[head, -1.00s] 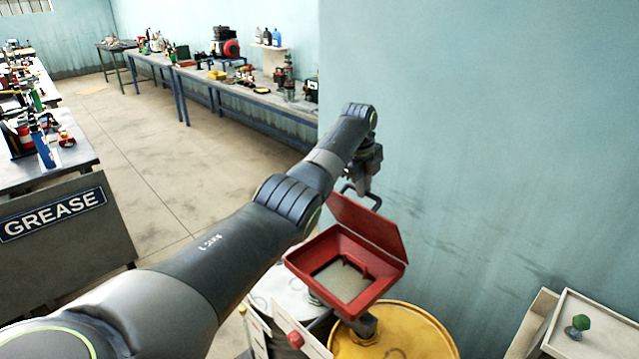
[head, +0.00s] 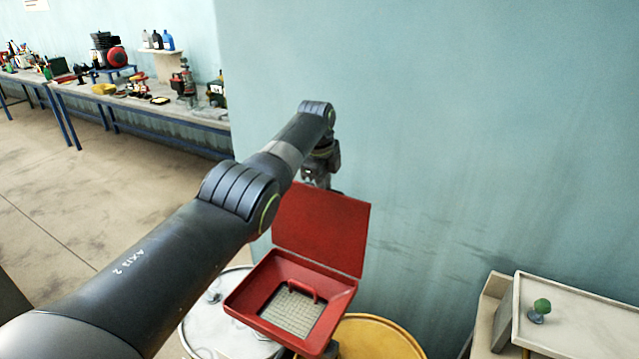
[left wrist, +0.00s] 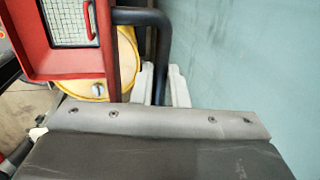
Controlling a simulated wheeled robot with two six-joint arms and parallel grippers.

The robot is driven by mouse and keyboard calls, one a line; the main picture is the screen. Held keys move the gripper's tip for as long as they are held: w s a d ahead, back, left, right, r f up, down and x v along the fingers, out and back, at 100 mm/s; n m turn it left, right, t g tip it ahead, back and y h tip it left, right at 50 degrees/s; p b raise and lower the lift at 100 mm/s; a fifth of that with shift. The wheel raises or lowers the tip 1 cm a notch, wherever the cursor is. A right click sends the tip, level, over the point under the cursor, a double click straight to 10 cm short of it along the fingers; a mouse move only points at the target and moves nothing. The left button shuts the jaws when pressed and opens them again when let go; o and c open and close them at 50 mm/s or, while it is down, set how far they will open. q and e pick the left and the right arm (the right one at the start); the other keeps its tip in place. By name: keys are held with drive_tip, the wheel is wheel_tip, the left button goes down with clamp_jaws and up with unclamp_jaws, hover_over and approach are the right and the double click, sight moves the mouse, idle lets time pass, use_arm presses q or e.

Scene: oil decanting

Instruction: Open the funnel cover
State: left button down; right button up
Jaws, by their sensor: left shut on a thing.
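The red square funnel (head: 258,287) has a mesh screen (head: 292,310) with a small red handle in it. Its red cover (head: 322,228) stands raised, roughly upright, along the funnel's back edge, so the mouth is exposed. My left gripper (head: 318,180) is at the cover's top edge, on its far side; its fingertips are hidden there. In the left wrist view, the dark bent handle (left wrist: 160,50) beside the red funnel (left wrist: 62,62) runs down behind my gripper's grey body, and the gripper is shut on it. My right gripper is not in view.
A yellow drum (head: 375,338) stands beneath the funnel, with a white drum (head: 215,330) to its left. A pale cabinet with a green knob (head: 541,306) is at right. The wall (head: 450,140) is close behind the cover. A workbench (head: 140,105) lies far left.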

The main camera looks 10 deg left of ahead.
use_arm(q)
drive_tip(key=shift+s+f, duration=0.3)
drive_tip(key=shift+f, duration=0.3)
drive_tip(key=c, duration=1.8)
unclamp_jaws()
drive_tip(key=shift+o, duration=1.1)
drive_tip(key=shift+w, duration=0.1)
drive_tip(key=shift+o, duration=0.7)
drive_tip(key=shift+w, duration=0.25)
drive_tip(key=shift+r, duration=0.1)
drive_tip(key=shift+r, duration=0.1)
